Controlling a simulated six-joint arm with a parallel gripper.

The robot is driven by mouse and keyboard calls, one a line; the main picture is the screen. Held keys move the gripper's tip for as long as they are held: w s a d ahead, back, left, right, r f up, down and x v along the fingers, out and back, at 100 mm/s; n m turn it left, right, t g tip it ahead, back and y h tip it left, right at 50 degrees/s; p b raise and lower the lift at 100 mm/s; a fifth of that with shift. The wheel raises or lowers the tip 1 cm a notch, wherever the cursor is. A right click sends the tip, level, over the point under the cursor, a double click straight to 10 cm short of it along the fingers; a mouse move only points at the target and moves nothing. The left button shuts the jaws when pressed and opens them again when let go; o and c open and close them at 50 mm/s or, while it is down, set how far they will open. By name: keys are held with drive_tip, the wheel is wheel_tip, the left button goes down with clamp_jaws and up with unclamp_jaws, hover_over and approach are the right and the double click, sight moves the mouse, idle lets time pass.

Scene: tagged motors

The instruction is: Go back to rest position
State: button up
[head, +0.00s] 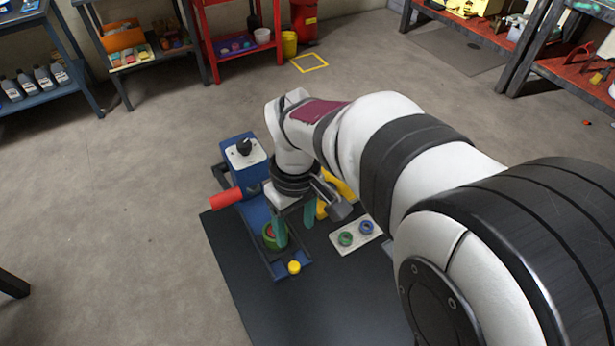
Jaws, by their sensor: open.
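My gripper (294,231) hangs at the lower end of my white arm in the head view. Its two teal fingers point down and stand apart, with nothing visible between them. The left finger is over or beside a green round part (269,238) with some red inside, on the blue motor fixture (257,212). I cannot tell whether they touch. The fixture carries a blue box with a black knob (244,147), a red cylinder (226,199) sticking out left, and a yellow cap (294,267) at its near end.
A white plate (340,246) with a green ring (345,239) and a blue ring (366,228) lies right of my gripper. Yellow parts (322,208) stand behind it, partly hidden by my arm. The black mat (290,310) is clear in front. Shelves (235,50) stand far back.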

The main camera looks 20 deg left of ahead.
drive_tip(key=shift+r, duration=0.4)
drive_tip(key=s+d+r+m+y, duration=0.1)
drive_tip(key=s+d+r+m, duration=0.1)
drive_tip(key=s+d+m, duration=1.3)
drive_tip(key=shift+s+d+m+y, duration=0.25)
drive_tip(key=shift+d+m, duration=0.45)
drive_tip(key=shift+d, duration=0.55)
drive_tip(key=shift+w+r, duration=0.1)
